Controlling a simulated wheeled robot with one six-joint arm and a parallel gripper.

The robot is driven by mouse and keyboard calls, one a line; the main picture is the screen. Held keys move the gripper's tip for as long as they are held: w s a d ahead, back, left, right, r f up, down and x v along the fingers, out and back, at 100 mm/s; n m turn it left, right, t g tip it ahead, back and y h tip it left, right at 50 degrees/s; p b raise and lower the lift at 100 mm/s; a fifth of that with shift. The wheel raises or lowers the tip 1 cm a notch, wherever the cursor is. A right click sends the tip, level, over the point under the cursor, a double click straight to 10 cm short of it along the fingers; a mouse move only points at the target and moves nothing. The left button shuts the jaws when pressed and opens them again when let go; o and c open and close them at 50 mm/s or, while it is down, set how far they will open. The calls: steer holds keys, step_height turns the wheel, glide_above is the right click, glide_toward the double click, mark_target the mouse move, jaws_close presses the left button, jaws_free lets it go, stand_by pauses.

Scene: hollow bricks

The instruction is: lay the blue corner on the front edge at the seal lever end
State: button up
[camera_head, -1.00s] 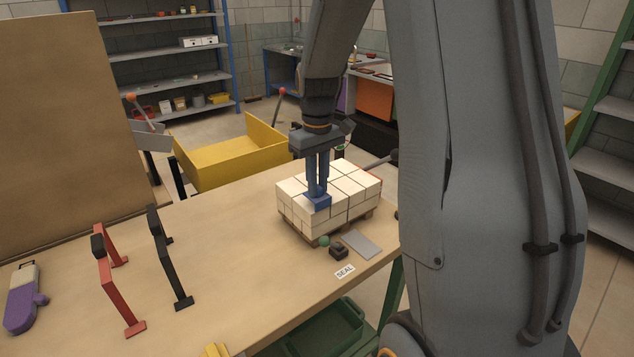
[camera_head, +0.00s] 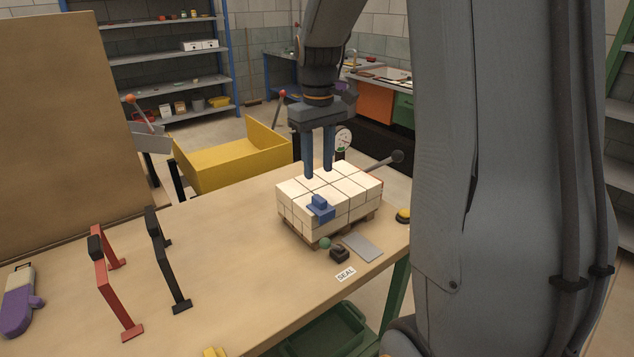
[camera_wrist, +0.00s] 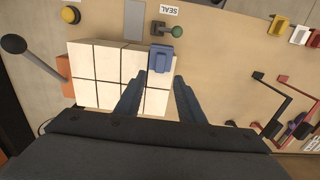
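The blue corner (camera_head: 320,210) lies on the top edge of the stack of white bricks (camera_head: 352,183), on the side facing the seal lever, with part of it folded down over the side. It also shows in the wrist view (camera_wrist: 163,58), at the stack's upper right corner. The seal lever (camera_head: 338,253) is a dark block with a green knob, on the table just in front of the stack beside the SEAL label (camera_head: 345,274). My gripper (camera_head: 318,174) is open and empty above the stack, fingers pointing down, apart from the blue corner.
A grey plate (camera_head: 362,247) and a yellow button (camera_head: 403,215) lie right of the lever. A long lever with a dark ball (camera_head: 397,157) rises behind the stack. Red (camera_head: 108,290) and black (camera_head: 168,262) frames stand at left; the table between is clear.

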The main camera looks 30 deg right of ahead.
step_height(320, 180, up, 6)
steer(key=b, duration=0.1)
steer(key=s+a+f+m, duration=0.1)
steer(key=s+a+f, duration=0.4)
steer(key=s+f, duration=0.3)
steer(key=s+a+f+m+t, duration=0.1)
steer(key=s+a+f, duration=0.5)
steer(key=s+f, duration=0.2)
steer(key=shift+f, duration=0.35)
steer(key=shift+f, duration=0.15)
